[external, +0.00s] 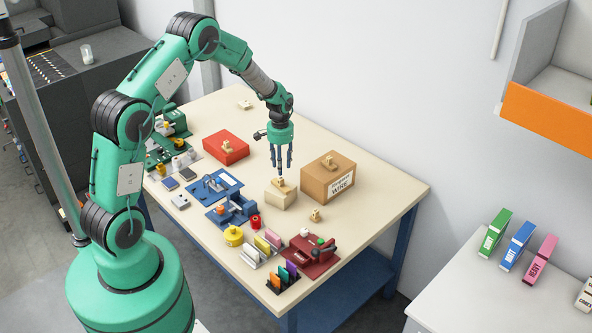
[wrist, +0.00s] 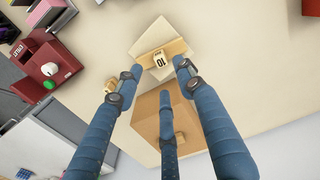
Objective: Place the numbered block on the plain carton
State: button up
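A numbered block (external: 279,186) in pale wood lies on top of a cream carton (external: 283,201) that shows no label. In the wrist view the block (wrist: 159,60) shows a black "10" and rests on the tan band across the cream carton (wrist: 148,27). My gripper (external: 282,165) points down just above this block. In the wrist view its three blue fingers (wrist: 160,78) are spread, with no object held between them. The block shows just beyond the fingertips, apart from them as far as I can tell.
A brown carton marked "WIRE" (external: 343,185) stands close on the right with a block on top. A red carton (external: 212,147) also bears a block. A loose block (external: 316,215) lies on the table (external: 386,188). Tools and holders crowd the left and front.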

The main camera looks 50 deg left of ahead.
jog(key=shift+r, duration=2.55)
jog(key=shift+r, duration=0.1)
notch_tip(320, 180, up, 15)
jog(key=t, duration=0.1)
send_over(282, 178)
jog(key=s+d, duration=0.4)
jog(key=s, duration=0.1)
jog(key=s+d+r+m+t, duration=0.15)
jog(key=s+d+r, duration=0.25)
jog(key=s+r, duration=0.65)
jog(key=s+d+r+t, duration=0.1)
jog(key=s+d+r, duration=0.1)
jog(key=s, duration=0.6)
jog(key=s+d+r+t, duration=0.1)
jog(key=s+r, duration=0.3)
jog(key=s, duration=0.5)
jog(key=s+d+r+t, duration=0.1)
jog(key=s+d+r, duration=0.2)
jog(key=s, duration=0.6)
jog(key=shift+s+d+r+m, duration=0.15)
jog(key=shift+d+r+m, duration=0.15)
jog(key=shift+r+m, duration=0.2)
